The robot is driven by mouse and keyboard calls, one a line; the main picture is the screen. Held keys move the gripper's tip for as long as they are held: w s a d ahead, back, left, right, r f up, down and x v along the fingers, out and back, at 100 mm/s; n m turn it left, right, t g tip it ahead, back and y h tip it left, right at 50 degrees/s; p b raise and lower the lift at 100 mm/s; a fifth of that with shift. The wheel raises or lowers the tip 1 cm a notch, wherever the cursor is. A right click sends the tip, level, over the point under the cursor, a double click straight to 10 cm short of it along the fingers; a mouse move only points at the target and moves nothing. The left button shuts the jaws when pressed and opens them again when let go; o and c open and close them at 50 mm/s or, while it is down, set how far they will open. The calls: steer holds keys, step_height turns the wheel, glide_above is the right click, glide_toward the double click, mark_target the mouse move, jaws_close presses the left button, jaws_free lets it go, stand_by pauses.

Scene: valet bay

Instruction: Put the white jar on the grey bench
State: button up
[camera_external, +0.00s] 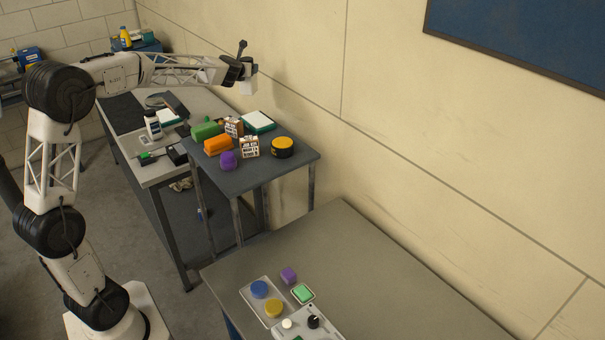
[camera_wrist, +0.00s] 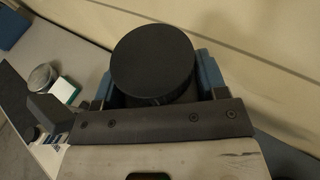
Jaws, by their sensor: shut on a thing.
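My gripper (camera_external: 246,74) is raised high near the wall, beyond the small dark table. It is shut on the white jar (camera_external: 250,87), whose pale body shows below the fingers. In the wrist view the jar's round black lid (camera_wrist: 152,62) sits between the blue jaws, and its body is hidden. The jar is in the air, apart from any surface. A long bench with a light grey top (camera_external: 160,172) stands at the left, below my arm. Another grey-topped bench (camera_external: 370,255) stands at the front right.
The long bench holds a white bottle (camera_external: 153,126), a black mat (camera_external: 123,113) and other items. The front bench has a button panel (camera_external: 262,306); its right part is clear.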

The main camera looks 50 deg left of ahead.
steer(key=s+a+f+n+g+y, duration=0.25)
steer(key=s+a, duration=0.65)
steer(key=a, duration=0.5)
steer(key=s+a+f+n+g+y, duration=0.1)
steer(key=s+a+f+n+g, duration=0.2)
steer(key=s+a, duration=0.9)
steer(key=s+a+f+n+g+y, duration=0.25)
steer(key=s+a, duration=0.45)
steer(key=a, duration=1)
steer(key=s+a+f+n+g, duration=0.1)
steer(key=s+a+f+g, duration=0.1)
steer(key=s+a+f, duration=0.2)
steer(key=s+a+f+n+g, duration=0.2)
steer(key=s+a+f, duration=0.3)
steer(key=s+f, duration=0.6)
steer(key=shift+s+a, duration=0.15)
steer(key=shift+s, duration=0.35)
steer(key=shift+f, duration=0.15)
step_height(320, 180, down, 6)
steer(key=shift+f, duration=0.2)
steer(key=shift+f, duration=0.3)
